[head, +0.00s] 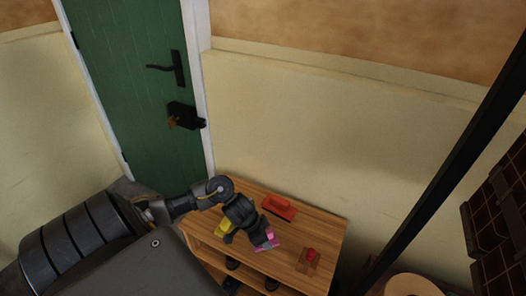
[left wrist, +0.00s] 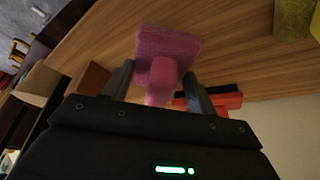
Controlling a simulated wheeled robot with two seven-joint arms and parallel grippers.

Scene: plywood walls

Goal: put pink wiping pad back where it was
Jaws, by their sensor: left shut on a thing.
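The pink wiping pad (head: 274,242) has a flat pink block and a knob-like handle. My left gripper (head: 266,240) is shut on it over the wooden shelf unit's top (head: 327,229), near the front edge. In the left wrist view the pad (left wrist: 166,44) shows beyond the fingers, with its handle between the fingertips of my left gripper (left wrist: 162,77). I cannot tell whether the pad touches the wood. My right gripper is not in view.
An orange-red block-like tool (head: 279,207) lies toward the back of the top. A yellow object (head: 223,226) is at the left, partly behind my arm. A brown piece with a red knob (head: 309,256) lies at the right. A green door (head: 130,80) stands behind.

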